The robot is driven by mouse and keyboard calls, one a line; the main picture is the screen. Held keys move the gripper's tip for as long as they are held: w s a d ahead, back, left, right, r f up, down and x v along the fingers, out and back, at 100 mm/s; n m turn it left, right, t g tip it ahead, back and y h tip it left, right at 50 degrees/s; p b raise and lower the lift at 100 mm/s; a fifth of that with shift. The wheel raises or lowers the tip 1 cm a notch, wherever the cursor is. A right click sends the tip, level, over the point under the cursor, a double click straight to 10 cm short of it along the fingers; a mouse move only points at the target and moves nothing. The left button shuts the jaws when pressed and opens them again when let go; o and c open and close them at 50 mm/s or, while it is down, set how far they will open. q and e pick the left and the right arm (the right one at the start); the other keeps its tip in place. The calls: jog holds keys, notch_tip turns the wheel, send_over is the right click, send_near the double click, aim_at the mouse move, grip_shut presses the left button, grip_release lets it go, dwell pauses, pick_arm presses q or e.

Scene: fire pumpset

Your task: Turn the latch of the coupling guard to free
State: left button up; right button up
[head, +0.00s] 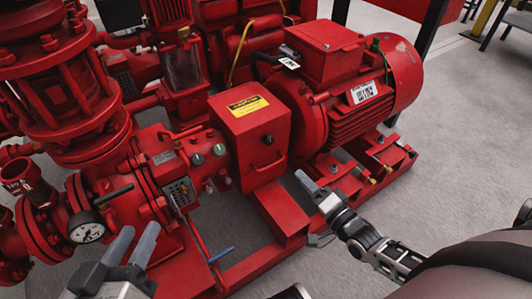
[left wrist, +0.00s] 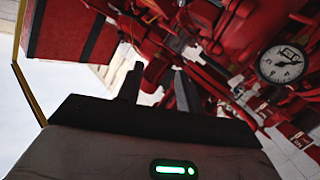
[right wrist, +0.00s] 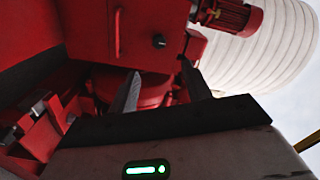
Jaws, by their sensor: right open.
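The coupling guard (head: 250,157) is a red box with a yellow label on top, between the pump and the motor. Its latch is a small dark knob (head: 268,139) on the face towards me. In the right wrist view the latch knob (right wrist: 158,41) shows above my fingers, with a red handle (right wrist: 117,22) left of it. My right gripper (head: 317,187) is open and empty, below and to the right of the guard, apart from it. My left gripper (head: 140,229) is open and empty near the pump's front, beside the pressure gauge (head: 87,227).
The red motor (head: 350,85) stands right of the guard, above the red base frame (head: 280,215). Pump flanges and pipes crowd the left. A blue lever (head: 221,255) lies low between my grippers. Grey floor (head: 460,130) is clear at the right.

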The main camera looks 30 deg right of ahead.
jog(key=b, duration=0.4)
send_near(270, 142)
jog(key=w, duration=0.6)
jog(key=w+a+b, duration=0.1)
jog(key=shift+w+a+f, duration=0.1)
jog(key=shift+w+f, duration=0.15)
jog(key=shift+w, duration=0.15)
pick_arm(q)
jog(key=shift+w+r+m+t+h+b, duration=0.1)
jog(key=shift+w+r+m+t+h, duration=0.25)
jog(key=shift+r+t, duration=0.35)
jog(key=shift+w+r+m+t+h+b, duration=0.1)
jog(key=shift+w+r+t+h, duration=0.35)
jog(key=shift+r, duration=0.5)
jog(key=shift+w+r+m+t+h+b, duration=0.1)
jog(key=shift+w+r+m+t+h, duration=0.2)
jog(key=shift+r+t, duration=0.45)
pick_arm(e)
jog(key=shift+w+a+r, duration=0.1)
jog(key=shift+w, duration=0.45)
jog(key=c, duration=1)
